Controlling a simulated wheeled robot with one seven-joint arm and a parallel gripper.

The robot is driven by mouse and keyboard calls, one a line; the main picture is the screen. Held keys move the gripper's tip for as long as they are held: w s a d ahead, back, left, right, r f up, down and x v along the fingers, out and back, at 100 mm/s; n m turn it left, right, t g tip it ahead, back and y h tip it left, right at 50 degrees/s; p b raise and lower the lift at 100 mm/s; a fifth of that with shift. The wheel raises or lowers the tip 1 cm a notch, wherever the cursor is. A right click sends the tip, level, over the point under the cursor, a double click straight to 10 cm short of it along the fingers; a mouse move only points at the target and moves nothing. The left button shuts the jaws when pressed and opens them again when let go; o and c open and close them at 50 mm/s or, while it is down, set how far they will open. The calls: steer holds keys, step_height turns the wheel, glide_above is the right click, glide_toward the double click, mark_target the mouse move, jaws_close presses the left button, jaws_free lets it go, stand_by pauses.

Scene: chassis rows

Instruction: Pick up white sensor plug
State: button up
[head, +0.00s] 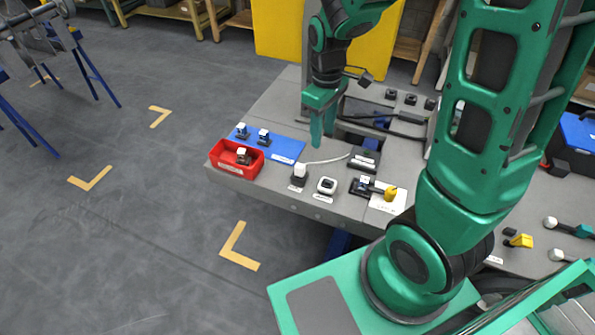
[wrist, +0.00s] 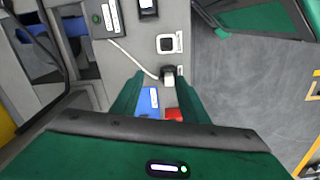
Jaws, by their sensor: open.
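The white sensor plug (head: 300,171) stands near the front edge of the grey bench, a white block over a dark base. A thin white cable runs from it to a dark labelled box (head: 364,160). In the wrist view the plug (wrist: 168,73) shows just beyond the fingertips, toward the right finger. My gripper (head: 320,128) points down, above and behind the plug in the head view. In the wrist view its fingers (wrist: 158,88) are apart with nothing held between them. The gripper does not appear to touch the plug.
Beside the plug is a white square socket (head: 327,186). A blue mat (head: 285,148) with two white-topped plugs and a red bin (head: 230,168) holding another lie to the left. A yellow-ended connector (head: 390,193) lies right. Floor left of the bench is open.

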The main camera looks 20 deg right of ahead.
mark_target(300, 165)
steer(key=shift+w+a+f+n, duration=0.45)
steer(key=shift+a+f, duration=0.4)
steer(key=shift+f, duration=1.6)
steer(key=shift+w+a+f+n, duration=0.5)
steer(key=shift+a+f, duration=0.35)
steer(key=shift+f, duration=1.65)
steer(key=shift+w+a+f+n, duration=0.45)
steer(key=shift+a+f, duration=0.4)
steer(key=shift+f, duration=1.6)
steer(key=shift+c, duration=0.6)
jaws_close()
